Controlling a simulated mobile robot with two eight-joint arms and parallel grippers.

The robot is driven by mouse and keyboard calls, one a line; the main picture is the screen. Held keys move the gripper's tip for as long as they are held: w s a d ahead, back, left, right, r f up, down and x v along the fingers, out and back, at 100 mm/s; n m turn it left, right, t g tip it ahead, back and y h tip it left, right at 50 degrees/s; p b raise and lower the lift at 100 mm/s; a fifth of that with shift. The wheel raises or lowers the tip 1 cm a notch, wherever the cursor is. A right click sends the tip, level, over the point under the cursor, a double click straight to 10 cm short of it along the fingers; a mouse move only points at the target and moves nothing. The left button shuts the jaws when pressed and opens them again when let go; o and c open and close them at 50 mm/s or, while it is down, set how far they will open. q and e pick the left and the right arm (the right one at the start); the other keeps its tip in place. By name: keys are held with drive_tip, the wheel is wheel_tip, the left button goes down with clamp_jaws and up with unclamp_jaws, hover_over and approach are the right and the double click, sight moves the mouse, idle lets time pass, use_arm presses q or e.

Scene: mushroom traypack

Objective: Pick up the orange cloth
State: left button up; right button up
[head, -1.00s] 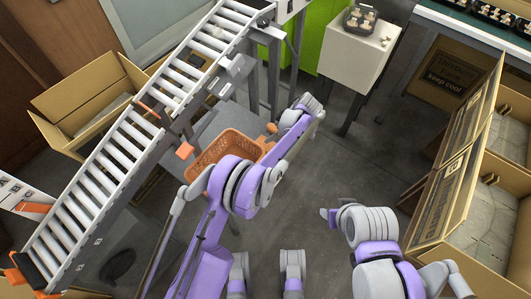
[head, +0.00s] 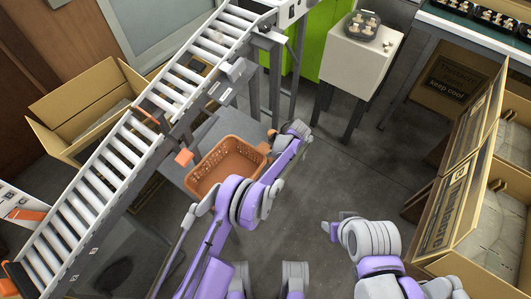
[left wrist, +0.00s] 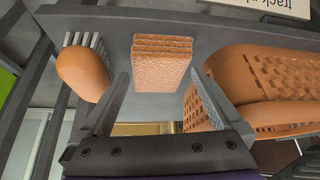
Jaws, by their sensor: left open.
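The orange cloth (left wrist: 162,62) shows in the left wrist view as a folded, textured stack on a grey surface (left wrist: 225,38). My left gripper (left wrist: 157,80) is open, with its two dark fingers pointing toward the cloth, one to each side of it in the picture. The cloth is not between closed jaws. In the head view my left gripper (head: 294,132) is over the grey table beside the orange basket, and I cannot make out the cloth there. My right arm (head: 370,240) is at the lower right, and its gripper does not show clearly.
An orange basket (head: 228,165) stands close to the left gripper; it also shows in the left wrist view (left wrist: 275,75). A brush with a rounded orange handle (left wrist: 82,72) lies left of the cloth. A roller conveyor (head: 130,140) slopes along the left. Open boxes (head: 450,215) stand at right.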

use_arm(q)
drive_tip(key=shift+w+a+f, duration=0.1)
drive_tip(key=shift+a+f, duration=0.1)
drive_tip(key=shift+f, duration=0.15)
drive_tip(key=shift+r, duration=0.1)
drive_tip(key=c, duration=1.1)
drive_tip(key=shift+o, duration=0.2)
wheel_tip(320, 180, up, 18)
drive_tip(key=p, duration=0.3)
